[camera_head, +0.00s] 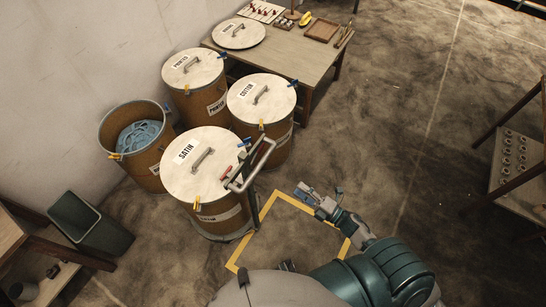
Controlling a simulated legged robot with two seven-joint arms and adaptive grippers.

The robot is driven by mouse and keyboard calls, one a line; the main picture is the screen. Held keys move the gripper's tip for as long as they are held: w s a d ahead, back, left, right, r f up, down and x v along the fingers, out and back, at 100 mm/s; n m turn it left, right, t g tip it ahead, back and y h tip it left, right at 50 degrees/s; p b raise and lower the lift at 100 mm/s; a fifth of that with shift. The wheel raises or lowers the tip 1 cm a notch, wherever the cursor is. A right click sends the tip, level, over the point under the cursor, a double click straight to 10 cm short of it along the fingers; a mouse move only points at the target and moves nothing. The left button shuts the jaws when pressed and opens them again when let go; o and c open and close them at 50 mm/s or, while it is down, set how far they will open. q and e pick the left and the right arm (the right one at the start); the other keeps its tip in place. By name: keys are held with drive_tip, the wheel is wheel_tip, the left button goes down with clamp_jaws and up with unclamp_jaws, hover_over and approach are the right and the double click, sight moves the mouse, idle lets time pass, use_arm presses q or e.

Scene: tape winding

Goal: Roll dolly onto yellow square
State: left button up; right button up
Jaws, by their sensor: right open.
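The dolly shows as an upright frame with a bent pale tube handle (262,163) beside the drum marked SATIN (176,178). The drum appears to stand on its low base, which is mostly hidden. The yellow square (275,194) is a taped outline on the floor, right of that drum. My body and right arm cover part of its near side. My right gripper (318,194) is open and empty above the square's far right part, apart from the handle. No left arm can be made out.
Other lidded drums (262,90) and an open drum with blue contents (138,137) stand behind and left. A wooden table (285,55) is at the back. A dark bin (90,225) stands at left, a shelf (515,195) at right. Floor right of the square is clear.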

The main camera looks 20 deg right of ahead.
sight(259, 166)
drive_tip(key=shift+n+y, duration=0.8)
drive_tip(key=shift+n, duration=0.1)
drive_tip(key=x, duration=0.5)
drive_tip(key=r+p+x, duration=0.1)
drive_tip(key=x, duration=0.5)
drive_tip(key=s+p+x, duration=0.1)
drive_tip(key=x, duration=0.4)
drive_tip(key=shift+w+a+r, duration=0.25)
drive_tip(key=shift+a+r, duration=0.2)
drive_tip(key=shift+a, duration=0.2)
drive_tip(key=shift+w+a, duration=0.3)
drive_tip(key=shift+a, duration=0.05)
use_arm(q)
drive_tip(key=s, duration=0.1)
drive_tip(key=s+a, duration=0.1)
drive_tip(key=s, duration=0.3)
drive_tip(key=shift+s+a+f, duration=0.2)
drive_tip(key=shift+a+f, duration=0.1)
drive_tip(key=shift+a, duration=0.05)
use_arm(e)
drive_tip(key=shift+c, duration=0.2)
use_arm(q)
drive_tip(key=shift+d, duration=0.15)
use_arm(e)
drive_tip(key=shift+d, duration=0.1)
clamp_jaws()
